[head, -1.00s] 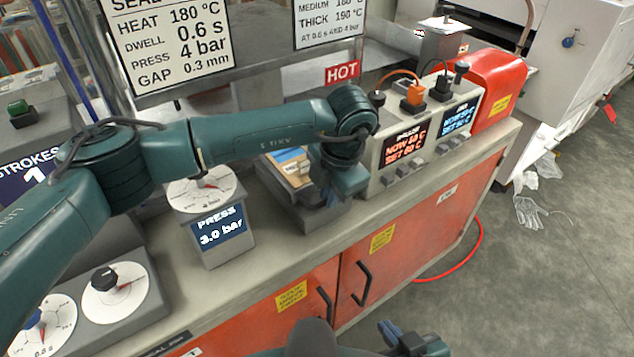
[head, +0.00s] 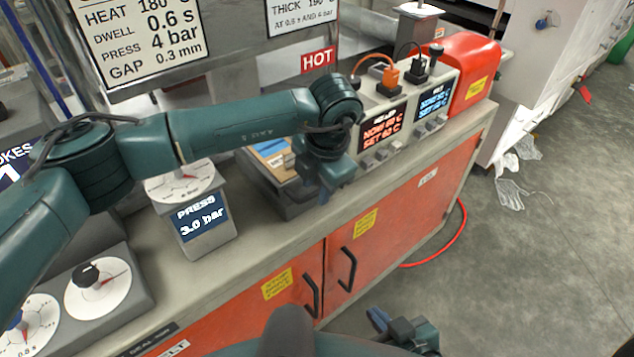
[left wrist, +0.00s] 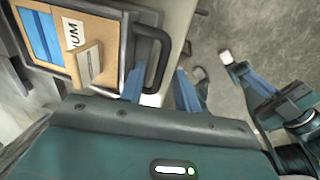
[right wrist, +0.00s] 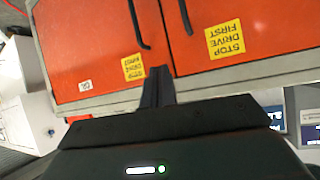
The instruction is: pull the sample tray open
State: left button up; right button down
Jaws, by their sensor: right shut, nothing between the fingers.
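The sample tray (head: 262,178) is a dark grey drawer on the bench, partly hidden behind my left wrist. The left wrist view shows a tan box with blue strips and a labelled block (left wrist: 88,62) in it. Its black bar handle (left wrist: 166,60) stands out from the tray front. My left gripper (head: 322,198) is at the tray's front; its blue fingers (left wrist: 160,92) are apart, with the handle's near end between or just ahead of them. Contact is unclear. My right gripper (right wrist: 158,85) is shut and empty, in front of the orange cupboard doors, away from the tray.
A press gauge box (head: 205,225) stands left of the tray, and a heater controller (head: 385,130) with cables right of it. Orange doors (head: 375,240) with black handles are below. Open floor (head: 540,270) lies right; a red hose (head: 440,258) is on it.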

pick_arm(q)
notch_tip(320, 180, up, 13)
jog(key=s+d+b, duration=0.1)
jog(key=s+b, duration=0.1)
jog(key=shift+d, duration=0.2)
pick_arm(e)
jog(key=shift+w+a+f+y, duration=0.1)
jog(key=shift+a+f+y, duration=0.05)
jog(key=shift+a+y, duration=0.2)
jog(key=shift+d+f, duration=0.1)
jog(key=shift+d, duration=0.05)
